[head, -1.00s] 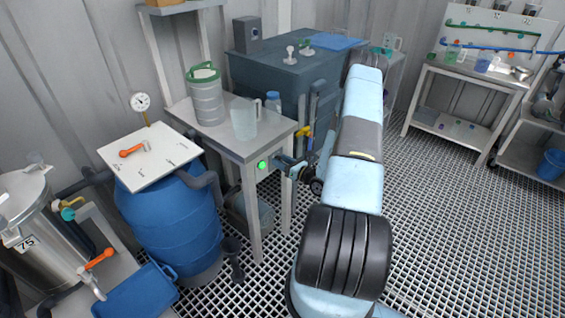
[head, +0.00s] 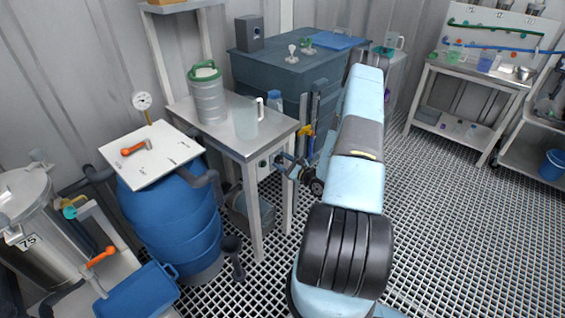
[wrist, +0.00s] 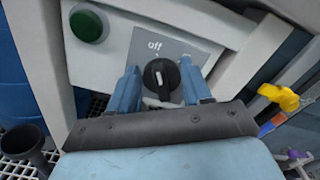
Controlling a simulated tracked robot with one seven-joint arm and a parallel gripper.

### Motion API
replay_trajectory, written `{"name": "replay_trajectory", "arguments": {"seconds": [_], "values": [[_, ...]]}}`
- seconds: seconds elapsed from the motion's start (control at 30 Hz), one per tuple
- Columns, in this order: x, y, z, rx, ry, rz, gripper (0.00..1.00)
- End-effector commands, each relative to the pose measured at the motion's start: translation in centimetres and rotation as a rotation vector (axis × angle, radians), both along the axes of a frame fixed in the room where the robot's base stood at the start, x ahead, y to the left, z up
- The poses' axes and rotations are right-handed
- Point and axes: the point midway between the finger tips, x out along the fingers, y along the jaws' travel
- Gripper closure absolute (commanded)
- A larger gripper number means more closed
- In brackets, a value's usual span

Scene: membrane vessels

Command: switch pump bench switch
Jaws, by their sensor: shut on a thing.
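The pump bench switch is a black rotary knob (wrist: 160,79) on a grey plate, seen in the wrist view. Its white mark points up, towards the word "off". A dark green, unlit lamp (wrist: 88,25) sits on the panel left of it. My gripper (wrist: 160,68) has one blue finger on each side of the knob and is shut on it. In the head view my gripper (head: 281,161) is at the front right of the pump bench (head: 243,145), and the knob is hidden there. The lamp (head: 262,163) also looks dark there.
A yellow valve handle (wrist: 279,97) is right of my gripper. Grating floor is open at right.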

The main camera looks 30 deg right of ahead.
Motion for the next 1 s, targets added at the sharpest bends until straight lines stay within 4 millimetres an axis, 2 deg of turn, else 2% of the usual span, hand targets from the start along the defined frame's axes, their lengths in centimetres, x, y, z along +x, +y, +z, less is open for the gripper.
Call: {"name": "replay_trajectory", "arguments": {"seconds": [0.57, 0.6, 0.83, 1.0], "values": [[-0.25, -0.09, -0.29, -0.029, -0.003, -0.002, 0.82], [-0.25, -0.08, -0.28, -0.029, -0.003, -0.002, 0.47], [-0.14, -0.02, -0.17, -0.028, -0.006, -0.001, 0.26], [-0.1, 0.01, -0.11, -0.028, -0.008, 0.0, 0.26]]}}
